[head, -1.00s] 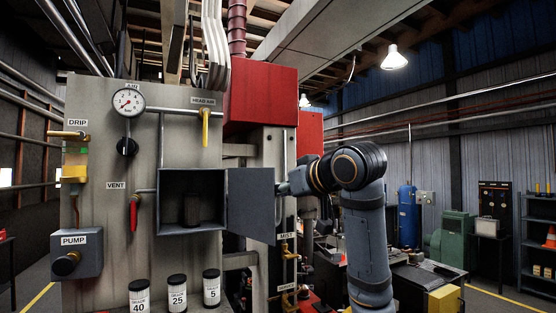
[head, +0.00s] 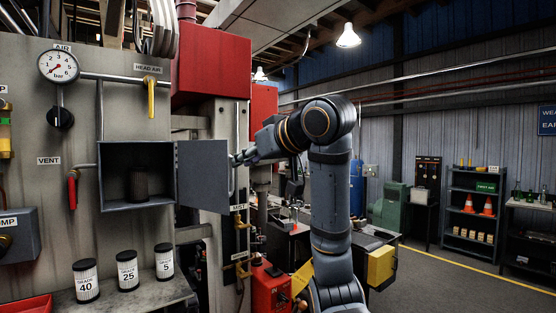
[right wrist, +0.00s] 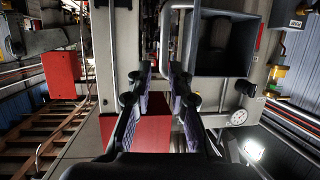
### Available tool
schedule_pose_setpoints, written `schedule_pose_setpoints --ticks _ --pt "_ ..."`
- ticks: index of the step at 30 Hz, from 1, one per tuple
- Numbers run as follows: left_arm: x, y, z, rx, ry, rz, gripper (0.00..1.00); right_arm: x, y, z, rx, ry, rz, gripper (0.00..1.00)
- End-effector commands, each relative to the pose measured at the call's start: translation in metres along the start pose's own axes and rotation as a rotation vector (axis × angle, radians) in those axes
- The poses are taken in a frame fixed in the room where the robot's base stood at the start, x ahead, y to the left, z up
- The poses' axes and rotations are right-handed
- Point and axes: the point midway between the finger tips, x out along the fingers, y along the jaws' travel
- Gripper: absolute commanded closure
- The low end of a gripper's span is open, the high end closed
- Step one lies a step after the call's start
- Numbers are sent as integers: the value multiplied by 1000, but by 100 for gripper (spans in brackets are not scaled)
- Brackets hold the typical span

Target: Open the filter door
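The filter door (head: 203,175) is a grey panel swung out to the right of the open filter box (head: 106,187). Its inner face shows in the head view. Inside the box stands a dark cylinder (head: 138,183), also seen in the right wrist view (right wrist: 218,32). My right gripper (head: 238,159) is just right of the door's free edge, partly hidden behind it. In the right wrist view my right gripper (right wrist: 163,74) has its fingers apart, with the door (right wrist: 189,40) edge-on just beyond them. I cannot tell whether they touch it. My left gripper is out of view.
Three labelled canisters (head: 127,270) stand on a ledge below the box. A red vent lever (head: 72,188) and a yellow head air lever (head: 151,98) are on the panel. A red machine housing (head: 210,66) is above the door. Open floor lies at the right.

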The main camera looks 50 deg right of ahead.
Motion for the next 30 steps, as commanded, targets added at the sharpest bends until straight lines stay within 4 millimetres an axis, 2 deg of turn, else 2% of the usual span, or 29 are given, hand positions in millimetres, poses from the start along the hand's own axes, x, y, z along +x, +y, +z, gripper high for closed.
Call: schedule_pose_setpoints --ticks 7,16,30 --pt "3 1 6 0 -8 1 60 -15 9 10 -1 -8 1 81" --pt "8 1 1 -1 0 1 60 -36 19 18 -2 -11 0 81" --pt "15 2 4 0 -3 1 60 -66 33 29 -1 -13 -1 81"
